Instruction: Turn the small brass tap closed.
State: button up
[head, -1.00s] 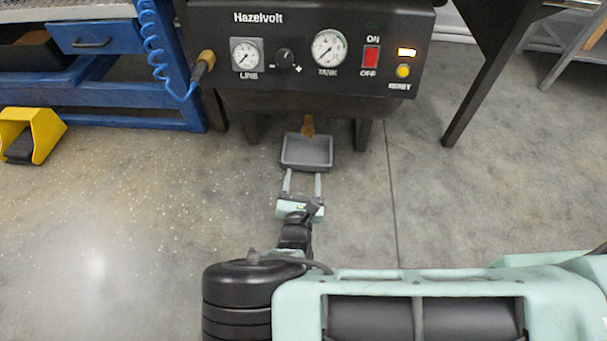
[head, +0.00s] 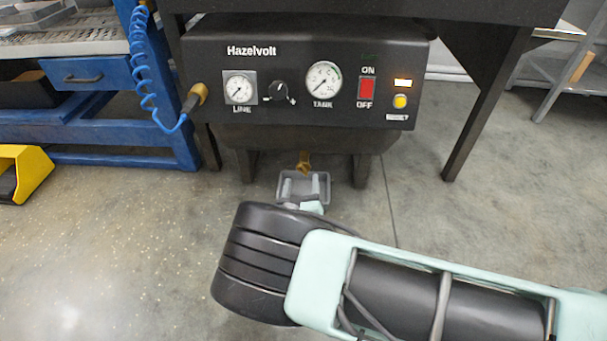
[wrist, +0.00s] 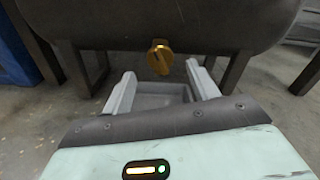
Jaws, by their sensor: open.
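The small brass tap (wrist: 160,58) hangs from the underside of the dark tank (wrist: 215,22), ahead of my gripper and between the lines of its two fingers in the wrist view. In the head view the tap (head: 304,162) shows just above a grey tray. My gripper (wrist: 158,80) is open and empty, its pale fingers apart and pointing toward the tap without touching it. In the head view my gripper (head: 303,186) overlaps the tray, partly hidden by my arm. The tap's handle looks turned at a slant; its exact angle is hard to tell.
The grey tray (wrist: 160,101) sits on the floor below the tap. Dark legs (head: 361,168) stand either side. The black Hazelvolt panel (head: 300,112) with gauges, knob and switch is above. A blue bench (head: 110,160) is at left.

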aim_at(303, 173)
jog(key=w+b, duration=0.3)
jog(key=w, duration=0.3)
jog(key=shift+d+f, duration=0.1)
jog(key=shift+f, duration=0.05)
jog(key=shift+w, duration=0.55)
jog(key=shift+r, duration=0.2)
jog(key=c, duration=1)
